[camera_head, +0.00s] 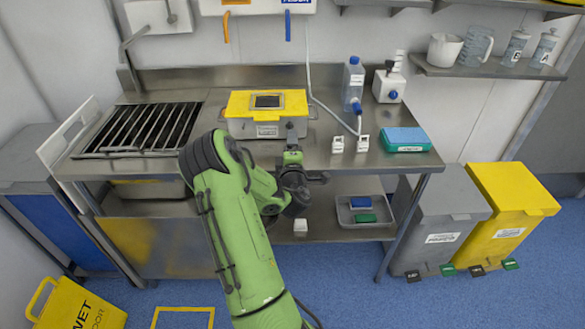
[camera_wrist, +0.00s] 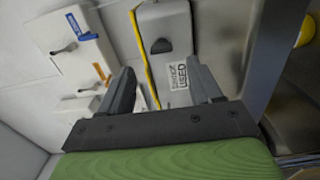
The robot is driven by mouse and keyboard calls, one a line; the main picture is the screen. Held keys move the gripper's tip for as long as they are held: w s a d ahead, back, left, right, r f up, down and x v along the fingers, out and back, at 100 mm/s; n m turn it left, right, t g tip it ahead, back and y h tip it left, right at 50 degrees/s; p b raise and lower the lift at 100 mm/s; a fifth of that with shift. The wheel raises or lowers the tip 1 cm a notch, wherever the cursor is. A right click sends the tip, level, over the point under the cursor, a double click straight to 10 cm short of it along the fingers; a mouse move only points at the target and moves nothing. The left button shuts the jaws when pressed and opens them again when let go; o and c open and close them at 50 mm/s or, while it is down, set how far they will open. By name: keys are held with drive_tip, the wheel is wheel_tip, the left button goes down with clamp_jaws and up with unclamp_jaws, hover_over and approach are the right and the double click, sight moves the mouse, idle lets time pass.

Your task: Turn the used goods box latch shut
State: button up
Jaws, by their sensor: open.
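The used goods box (camera_head: 238,128) is a metal box with a yellow lid (camera_head: 240,102) on the steel counter. In the wrist view its front face (camera_wrist: 178,22) shows sideways, with a "USED" label (camera_wrist: 178,77). The latch (camera_wrist: 161,46) is a small dark piece on that face beside the lid's yellow edge; I cannot tell whether it is turned shut. My gripper (camera_wrist: 162,82) is open and empty, its fingers spread in front of the box. In the head view my gripper (camera_head: 292,150) is just before the box front, near the latch (camera_head: 290,126).
A grated sink (camera_head: 140,128) lies left of the box. A shelf below holds a grey tray (camera_head: 345,216). Grey and yellow bins (camera_head: 510,205) stand right.

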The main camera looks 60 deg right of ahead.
drive_tip(key=b+v, duration=0.3)
drive_tip(key=v, duration=0.5)
drive_tip(key=shift+a+b, duration=0.35)
drive_tip(key=shift+b, duration=0.05)
drive_tip(key=shift+s, duration=0.15)
